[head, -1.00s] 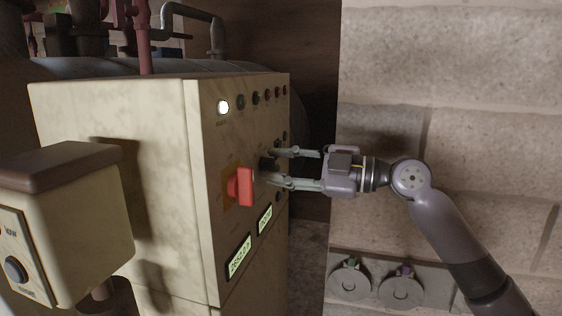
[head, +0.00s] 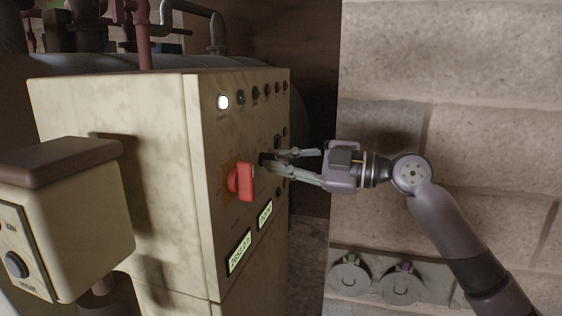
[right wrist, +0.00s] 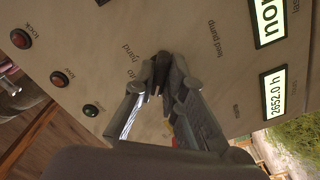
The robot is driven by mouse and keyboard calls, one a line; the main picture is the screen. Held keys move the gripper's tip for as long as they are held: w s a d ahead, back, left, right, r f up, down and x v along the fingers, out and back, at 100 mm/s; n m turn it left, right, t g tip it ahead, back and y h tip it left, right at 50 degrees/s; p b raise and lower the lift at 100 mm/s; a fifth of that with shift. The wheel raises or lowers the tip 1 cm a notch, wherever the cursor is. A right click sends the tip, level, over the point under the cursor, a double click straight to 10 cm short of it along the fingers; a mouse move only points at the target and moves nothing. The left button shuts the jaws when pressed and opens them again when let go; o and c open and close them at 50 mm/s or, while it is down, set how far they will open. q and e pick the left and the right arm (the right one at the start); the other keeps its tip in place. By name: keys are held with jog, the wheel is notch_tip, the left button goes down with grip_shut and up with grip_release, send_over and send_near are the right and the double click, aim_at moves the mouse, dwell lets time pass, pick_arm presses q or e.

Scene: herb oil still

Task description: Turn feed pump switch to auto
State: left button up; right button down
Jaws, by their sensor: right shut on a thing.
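The feed pump switch (right wrist: 160,68) is a small dark knob on the cream control panel (head: 215,130). Printed lettering reading "feed pump" stands beside it in the right wrist view. My right gripper (right wrist: 166,82) is shut on the knob, one fingertip on each side, and hides most of it. In the head view the right gripper (head: 272,160) reaches in from the right to the panel front, just beyond the red rotary handle (head: 243,181). The knob's pointing direction is too hidden to tell. My left gripper is not in view.
A row of small lamps (head: 223,102) tops the panel, the nearest lit white. Two lit displays (head: 239,253) sit below the red handle. A smaller cream box (head: 85,215) stands at front left. A stone wall (head: 450,70) rises behind my right arm.

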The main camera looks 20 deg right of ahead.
jog(key=shift+m, duration=0.3)
jog(key=m, duration=0.9)
dwell(0.5)
jog(key=c, duration=1.7)
grip_release()
jog(key=shift+o, duration=0.2)
